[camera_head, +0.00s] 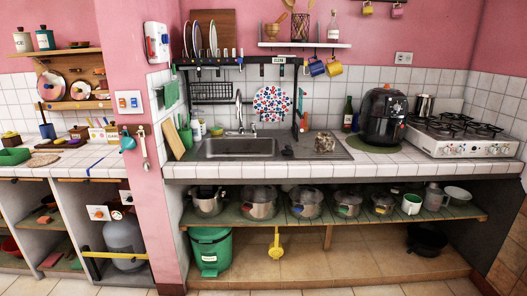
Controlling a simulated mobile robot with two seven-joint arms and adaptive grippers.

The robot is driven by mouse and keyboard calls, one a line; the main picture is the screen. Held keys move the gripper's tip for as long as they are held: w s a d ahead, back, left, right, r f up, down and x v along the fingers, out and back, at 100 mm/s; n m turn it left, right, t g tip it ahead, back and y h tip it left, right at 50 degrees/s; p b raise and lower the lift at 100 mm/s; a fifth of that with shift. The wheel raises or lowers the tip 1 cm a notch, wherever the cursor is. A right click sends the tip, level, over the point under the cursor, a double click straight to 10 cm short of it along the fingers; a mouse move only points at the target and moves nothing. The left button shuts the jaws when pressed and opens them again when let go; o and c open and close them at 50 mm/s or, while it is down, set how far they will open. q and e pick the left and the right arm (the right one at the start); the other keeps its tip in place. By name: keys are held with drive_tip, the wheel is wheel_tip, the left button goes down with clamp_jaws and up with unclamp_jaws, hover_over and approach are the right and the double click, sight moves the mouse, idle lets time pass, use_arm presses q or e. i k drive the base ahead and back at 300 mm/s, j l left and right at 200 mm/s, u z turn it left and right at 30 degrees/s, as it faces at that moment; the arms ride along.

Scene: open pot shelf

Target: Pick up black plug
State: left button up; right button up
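A small dark object (287,151) lies on the drainboard just right of the sink (240,148). It may be the black plug, but it is too small to tell for sure. A jar-like item (325,142) stands to its right on the drainboard. Neither of my grippers shows in the head view.
A black air fryer (383,115) and a white gas stove (462,135) stand on the tiled counter to the right. Several pots line the open shelf (330,221) below. A green bin (210,250) stands underneath. The counter's front strip is mostly clear.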

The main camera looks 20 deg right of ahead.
sight(285, 153)
drive_tip(key=i+l+u, duration=0.1)
drive_tip(key=i+l, duration=0.35)
drive_tip(key=l, duration=0.25)
drive_tip(key=i+l+u, duration=0.25)
drive_tip(key=i+l, duration=0.2)
drive_tip(key=l, duration=0.3)
drive_tip(key=i+l, duration=0.2)
drive_tip(key=l, duration=0.2)
drive_tip(key=j+u, duration=0.05)
